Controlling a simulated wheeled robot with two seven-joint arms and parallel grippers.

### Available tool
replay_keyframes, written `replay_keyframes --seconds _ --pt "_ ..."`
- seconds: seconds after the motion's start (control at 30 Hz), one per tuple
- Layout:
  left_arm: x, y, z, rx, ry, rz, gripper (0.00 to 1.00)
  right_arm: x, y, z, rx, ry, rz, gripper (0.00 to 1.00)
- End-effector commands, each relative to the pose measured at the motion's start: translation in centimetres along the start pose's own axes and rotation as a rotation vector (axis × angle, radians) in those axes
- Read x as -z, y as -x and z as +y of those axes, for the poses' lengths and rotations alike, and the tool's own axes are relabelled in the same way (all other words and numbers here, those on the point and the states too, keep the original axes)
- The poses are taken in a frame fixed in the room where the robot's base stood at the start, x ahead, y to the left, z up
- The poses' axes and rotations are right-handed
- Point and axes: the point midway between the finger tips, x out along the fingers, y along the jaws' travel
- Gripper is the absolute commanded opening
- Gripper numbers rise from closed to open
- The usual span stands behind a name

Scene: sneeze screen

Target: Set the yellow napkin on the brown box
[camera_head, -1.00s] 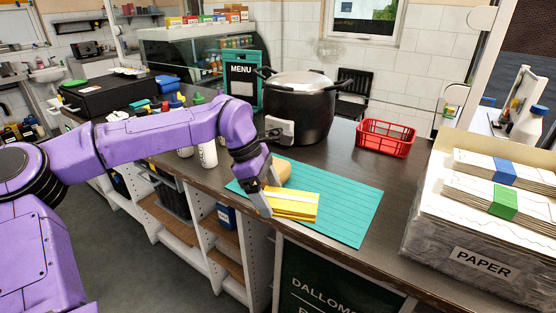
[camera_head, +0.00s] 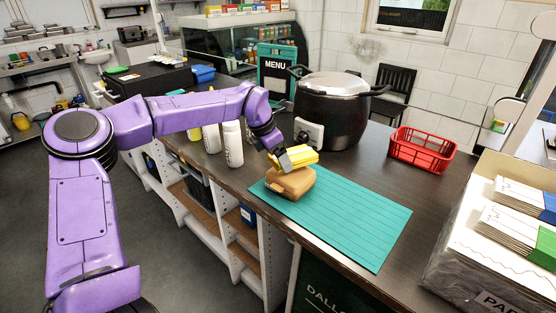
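The yellow napkin (camera_head: 297,157) is a folded stack at the top of the small brown box (camera_head: 290,183). The brown box stands on the left end of the teal mat (camera_head: 345,223) on the counter. My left gripper (camera_head: 284,163) is at the left end of the napkin, just above the box. The napkin appears to be held between its fingers, though the fingertips are partly hidden. I cannot tell whether the napkin touches the box's top. My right gripper is not in view.
A black pot (camera_head: 335,110) with a lid stands behind the mat. A red basket (camera_head: 422,150) is to its right. A box of papers (camera_head: 455,240) fills the right front. White bottles (camera_head: 232,144) stand left of the mat. The mat's right part is clear.

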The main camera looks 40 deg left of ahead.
Motion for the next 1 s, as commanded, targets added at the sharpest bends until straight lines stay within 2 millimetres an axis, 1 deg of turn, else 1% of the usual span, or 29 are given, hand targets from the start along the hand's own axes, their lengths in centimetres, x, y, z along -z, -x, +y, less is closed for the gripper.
replay_keyframes --seconds 0.1,0.2,0.27,0.6,0.63,0.67,0.87,0.93,1.0 --pt "0.3 -1.3 1.0 0.000 0.001 0.004 0.52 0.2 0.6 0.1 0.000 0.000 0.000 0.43" --pt "1.1 -3.0 0.9 0.000 0.001 0.002 0.52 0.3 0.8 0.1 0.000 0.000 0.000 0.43" --pt "1.3 -3.5 0.9 0.000 0.001 0.000 0.52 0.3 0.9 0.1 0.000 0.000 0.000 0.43" --pt "1.6 -4.2 0.9 -0.001 0.001 -0.001 0.52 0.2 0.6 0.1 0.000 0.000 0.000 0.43" --pt "1.5 -4.0 0.9 -0.001 0.000 -0.001 0.91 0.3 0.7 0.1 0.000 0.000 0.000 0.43" --pt "1.5 -4.0 0.9 -0.001 0.000 -0.001 1.00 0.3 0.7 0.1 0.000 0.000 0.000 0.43" --pt "1.5 -4.0 0.9 -0.001 0.001 -0.001 1.00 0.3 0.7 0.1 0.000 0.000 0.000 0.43" --pt "1.3 -3.6 0.9 -0.001 0.000 -0.001 1.00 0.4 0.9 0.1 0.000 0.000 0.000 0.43" --pt "1.4 -3.0 0.9 -0.002 0.001 -0.004 1.00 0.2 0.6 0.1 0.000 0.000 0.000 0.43"
